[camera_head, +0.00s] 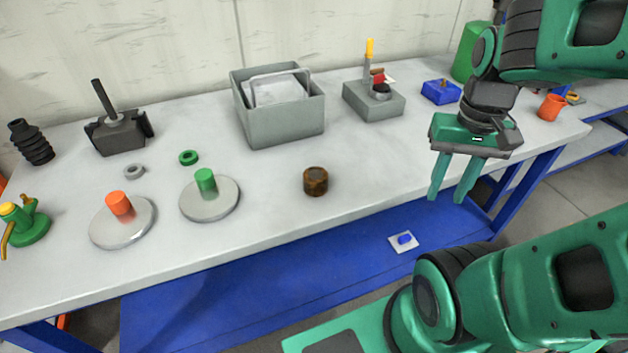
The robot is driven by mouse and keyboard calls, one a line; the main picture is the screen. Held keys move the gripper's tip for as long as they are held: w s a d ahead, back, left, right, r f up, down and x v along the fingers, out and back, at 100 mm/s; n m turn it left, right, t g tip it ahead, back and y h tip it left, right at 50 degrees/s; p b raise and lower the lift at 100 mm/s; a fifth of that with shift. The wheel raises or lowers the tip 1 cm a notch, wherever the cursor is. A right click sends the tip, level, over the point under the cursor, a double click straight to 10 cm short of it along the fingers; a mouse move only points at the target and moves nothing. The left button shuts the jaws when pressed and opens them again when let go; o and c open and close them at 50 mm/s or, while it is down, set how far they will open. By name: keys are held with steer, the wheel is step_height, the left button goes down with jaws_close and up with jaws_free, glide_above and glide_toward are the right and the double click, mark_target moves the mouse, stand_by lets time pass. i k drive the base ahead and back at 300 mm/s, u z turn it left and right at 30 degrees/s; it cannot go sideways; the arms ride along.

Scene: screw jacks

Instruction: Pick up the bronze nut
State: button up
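A short, dark brown cylindrical piece (316,181) stands upright on the grey-white table near its front edge, right of the middle. Its colour best fits the bronze nut; its exact shape is too small to tell. My gripper (448,198) hangs at the right with its two green fingers pointing down. The fingers are apart with nothing between them. The gripper is well to the right of the brown piece and does not touch it.
Discs with an orange cylinder (119,204) and a green cylinder (205,181) stand left of the brown piece. Grey and green rings lie behind them. A grey metal box (286,128) and a grey block (373,106) stand behind. The table around the brown piece is clear.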

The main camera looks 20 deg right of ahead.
mark_target(315, 179)
steer(key=z, duration=0.6)
steer(key=k, duration=1.05)
steer(key=z, duration=0.5)
steer(key=i, duration=0.5)
steer(key=u, duration=0.05)
